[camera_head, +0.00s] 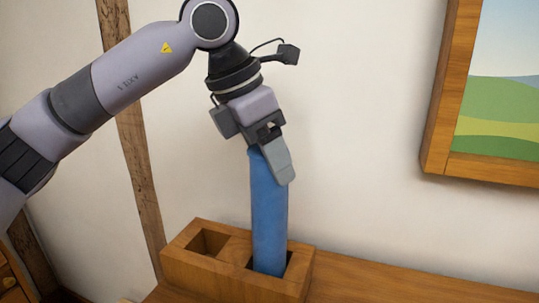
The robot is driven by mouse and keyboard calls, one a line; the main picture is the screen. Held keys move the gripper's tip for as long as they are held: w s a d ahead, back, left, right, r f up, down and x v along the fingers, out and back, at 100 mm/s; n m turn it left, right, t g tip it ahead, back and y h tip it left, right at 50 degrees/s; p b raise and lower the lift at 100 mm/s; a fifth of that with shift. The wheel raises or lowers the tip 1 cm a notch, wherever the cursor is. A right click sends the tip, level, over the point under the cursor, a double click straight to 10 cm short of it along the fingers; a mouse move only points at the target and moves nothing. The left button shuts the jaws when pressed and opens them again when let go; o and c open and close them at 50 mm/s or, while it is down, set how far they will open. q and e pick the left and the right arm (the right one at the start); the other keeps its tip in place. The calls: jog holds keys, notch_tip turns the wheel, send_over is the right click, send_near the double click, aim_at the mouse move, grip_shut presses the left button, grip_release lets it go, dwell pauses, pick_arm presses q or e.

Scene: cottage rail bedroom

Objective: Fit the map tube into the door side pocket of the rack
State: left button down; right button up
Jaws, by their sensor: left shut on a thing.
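The blue map tube (269,215) stands nearly upright, leaning slightly. Its lower end is at the right-hand pocket of the wooden rack (200,277), with dark gaps of the opening showing on both sides of it. How deep it sits I cannot tell. The rack's left-hand pocket (208,242) is empty. My left gripper (270,160) comes down from above and is shut on the top end of the map tube. The near finger hides part of the tube's top. My right gripper is out of view.
The rack stands on a wooden top (400,286) against a pale wall, and the top is clear to the right. A wood-framed landscape picture (500,120) hangs at the right. A timber post (133,150) runs up the wall behind my left arm.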

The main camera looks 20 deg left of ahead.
pick_arm(q)
jog(key=shift+f, duration=0.2)
jog(key=shift+c, duration=1)
grip_release()
jog(key=shift+r, duration=0.1)
jog(key=shift+r, duration=0.1)
jog(key=v, duration=1.2)
jog(key=shift+d, duration=0.1)
